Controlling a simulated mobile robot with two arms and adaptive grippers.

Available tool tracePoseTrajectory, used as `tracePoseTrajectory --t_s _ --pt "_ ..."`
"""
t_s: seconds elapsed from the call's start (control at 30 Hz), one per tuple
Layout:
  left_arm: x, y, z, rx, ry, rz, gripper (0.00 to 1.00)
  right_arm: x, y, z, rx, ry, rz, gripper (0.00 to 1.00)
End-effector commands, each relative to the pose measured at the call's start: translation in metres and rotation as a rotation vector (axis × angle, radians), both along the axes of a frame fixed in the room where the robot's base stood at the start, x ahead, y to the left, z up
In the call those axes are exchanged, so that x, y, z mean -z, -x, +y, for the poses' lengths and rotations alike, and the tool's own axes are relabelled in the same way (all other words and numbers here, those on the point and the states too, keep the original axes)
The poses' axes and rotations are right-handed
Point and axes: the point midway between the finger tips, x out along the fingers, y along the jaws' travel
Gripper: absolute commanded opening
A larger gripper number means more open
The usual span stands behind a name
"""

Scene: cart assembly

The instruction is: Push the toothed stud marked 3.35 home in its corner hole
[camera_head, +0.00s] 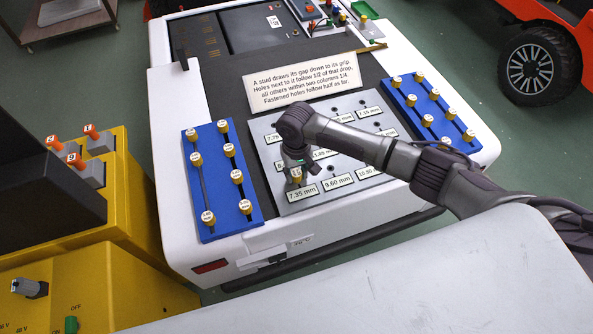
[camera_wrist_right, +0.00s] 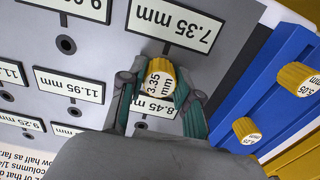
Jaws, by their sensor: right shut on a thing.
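The toothed stud marked 3.35 (camera_wrist_right: 160,78) has a yellow toothed rim and a white marked cap. My right gripper (camera_wrist_right: 157,92) is shut on it, one finger on each side. In the head view, my right gripper (camera_head: 296,174) points down at the near left corner of the grey hole plate (camera_head: 262,128), just behind the 7.35 mm label (camera_head: 302,194). The stud and fingers hide the corner hole, so I cannot tell how deep the stud sits. My left gripper is not in view.
Blue racks with several yellow studs stand left (camera_head: 197,190) and right (camera_head: 421,105) of the plate. A printed instruction sign (camera_head: 301,79) stands behind it. My right arm covers part of the plate. Bare holes (camera_wrist_right: 65,44) show beside the stud.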

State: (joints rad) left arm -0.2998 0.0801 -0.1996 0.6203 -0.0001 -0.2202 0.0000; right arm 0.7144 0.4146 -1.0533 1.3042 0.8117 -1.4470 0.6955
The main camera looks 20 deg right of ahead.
Motion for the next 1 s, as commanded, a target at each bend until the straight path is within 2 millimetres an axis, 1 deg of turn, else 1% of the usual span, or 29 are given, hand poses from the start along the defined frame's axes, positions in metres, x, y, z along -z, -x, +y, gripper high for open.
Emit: tracePoseTrajectory --t_s 0.1,0.4,0.43,0.6,0.87,1.0 --pt "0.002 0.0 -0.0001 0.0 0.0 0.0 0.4 0.0034 0.0 0.0001 0.0 0.0 0.0 0.0" --pt "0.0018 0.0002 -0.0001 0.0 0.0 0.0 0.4 0.0039 0.0004 0.0001 0.0 0.0 0.001 0.0" --pt "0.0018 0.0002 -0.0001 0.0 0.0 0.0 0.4 0.004 0.0004 0.0001 0.0 0.0 0.001 0.34" --pt "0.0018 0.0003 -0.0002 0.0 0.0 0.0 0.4 0.0038 0.0003 0.0002 0.0 0.0 0.001 0.62" --pt "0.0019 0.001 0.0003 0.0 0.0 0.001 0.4 0.0033 0.0 0.0002 0.0 0.0 0.0 0.62" --pt "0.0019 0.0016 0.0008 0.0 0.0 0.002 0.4 -0.0041 -0.0008 0.0005 -0.001 -0.002 -0.002 0.62"
